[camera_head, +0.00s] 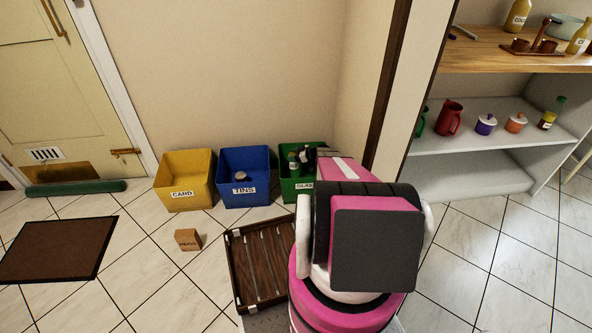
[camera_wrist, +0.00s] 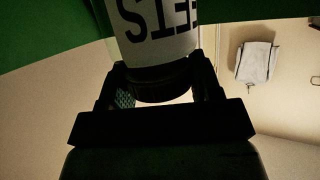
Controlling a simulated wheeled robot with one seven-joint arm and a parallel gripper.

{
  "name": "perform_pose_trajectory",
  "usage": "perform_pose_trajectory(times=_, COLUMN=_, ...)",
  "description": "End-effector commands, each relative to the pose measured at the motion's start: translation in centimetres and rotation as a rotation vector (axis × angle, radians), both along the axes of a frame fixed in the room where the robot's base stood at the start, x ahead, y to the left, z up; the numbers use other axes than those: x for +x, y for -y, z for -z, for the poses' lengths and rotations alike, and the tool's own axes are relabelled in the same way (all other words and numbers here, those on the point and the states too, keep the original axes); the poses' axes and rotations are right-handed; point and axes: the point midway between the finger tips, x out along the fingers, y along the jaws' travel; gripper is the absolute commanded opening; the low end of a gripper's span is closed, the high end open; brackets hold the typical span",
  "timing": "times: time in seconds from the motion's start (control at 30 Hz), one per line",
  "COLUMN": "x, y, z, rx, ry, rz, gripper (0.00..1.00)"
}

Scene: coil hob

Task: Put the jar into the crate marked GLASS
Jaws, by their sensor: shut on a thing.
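The jar (camera_wrist: 155,35) shows in the wrist view with a pale label, its letters upside down and partly cut off, and a dark lid. My gripper (camera_wrist: 162,86) is shut on the jar at the lid end. Green walls of the GLASS crate (camera_wrist: 35,35) fill the top of that view around the jar. In the head view the green GLASS crate (camera_head: 289,191) stands against the wall, partly hidden by my arm. My gripper is at its opening. Dark green glass items (camera_head: 293,161) show inside; I cannot tell whether one is the held jar.
The blue TINS crate (camera_head: 243,196) with a tin inside and the yellow CARD crate (camera_head: 182,198) stand to the left. A dark slatted rack (camera_head: 256,270) and a small box (camera_head: 188,239) are on the floor. Shelves (camera_head: 480,140) with pots stand right, beyond a wall edge.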

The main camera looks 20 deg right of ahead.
Motion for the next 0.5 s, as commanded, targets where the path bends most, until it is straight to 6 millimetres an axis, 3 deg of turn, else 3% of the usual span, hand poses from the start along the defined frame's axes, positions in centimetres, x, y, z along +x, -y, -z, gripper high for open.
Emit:
perform_pose_trajectory(times=0.1, x=0.1, y=0.0, z=2.3, rx=0.001, ry=-0.001, rz=0.001, gripper=0.30)
perform_pose_trajectory(times=0.5, x=0.1, y=0.0, z=6.5, rx=0.001, ry=-0.001, rz=0.002, gripper=0.30)
